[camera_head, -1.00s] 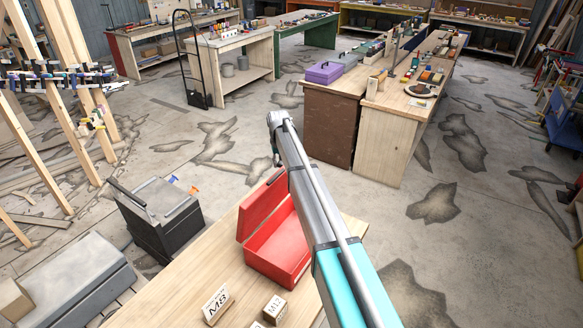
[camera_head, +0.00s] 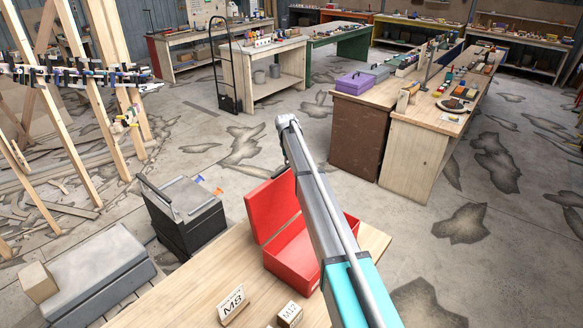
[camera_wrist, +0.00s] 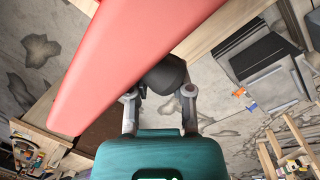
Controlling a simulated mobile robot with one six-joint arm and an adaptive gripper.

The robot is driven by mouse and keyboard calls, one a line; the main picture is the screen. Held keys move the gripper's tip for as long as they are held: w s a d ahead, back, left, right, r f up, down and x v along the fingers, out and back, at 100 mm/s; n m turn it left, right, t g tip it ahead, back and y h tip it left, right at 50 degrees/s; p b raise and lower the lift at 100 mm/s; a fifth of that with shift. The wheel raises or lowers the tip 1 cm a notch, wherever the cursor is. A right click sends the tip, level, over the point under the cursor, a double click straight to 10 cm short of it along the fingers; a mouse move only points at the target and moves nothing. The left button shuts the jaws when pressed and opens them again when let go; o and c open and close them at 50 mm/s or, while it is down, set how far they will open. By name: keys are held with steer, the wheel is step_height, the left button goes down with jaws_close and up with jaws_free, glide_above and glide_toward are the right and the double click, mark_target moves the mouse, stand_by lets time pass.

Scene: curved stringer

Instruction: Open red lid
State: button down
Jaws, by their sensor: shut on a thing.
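The red box (camera_head: 297,262) sits on the light wooden table, with its inside partly showing. Its red lid (camera_head: 268,208) stands raised at the box's far left side, tilted back past upright. In the wrist view the lid (camera_wrist: 125,60) is a large red panel across the upper left. My gripper (camera_wrist: 160,90) is shut on a dark rounded piece (camera_wrist: 165,74) beside the lid's edge, seemingly the lid's handle. In the head view my arm hides the gripper and the box's right part.
Small labelled blocks, M8 (camera_head: 233,304) and M12 (camera_head: 290,313), stand on the table (camera_head: 190,290) in front of the box. A dark grey case (camera_head: 185,212) stands on the left beyond the table. Open floor lies behind the box.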

steer(key=shift+s+a, duration=0.5)
steer(key=shift+s, duration=0.1)
steer(key=shift+c, duration=2)
jaws_free()
steer(key=shift+a, duration=0.15)
steer(key=shift+o, duration=0.5)
steer(key=shift+r, duration=0.1)
steer(key=shift+w, duration=0.1)
steer(key=w+a+f+b, duration=0.2)
steer(key=w+a, duration=0.8)
steer(key=a, duration=0.1)
steer(key=shift+a, duration=0.4)
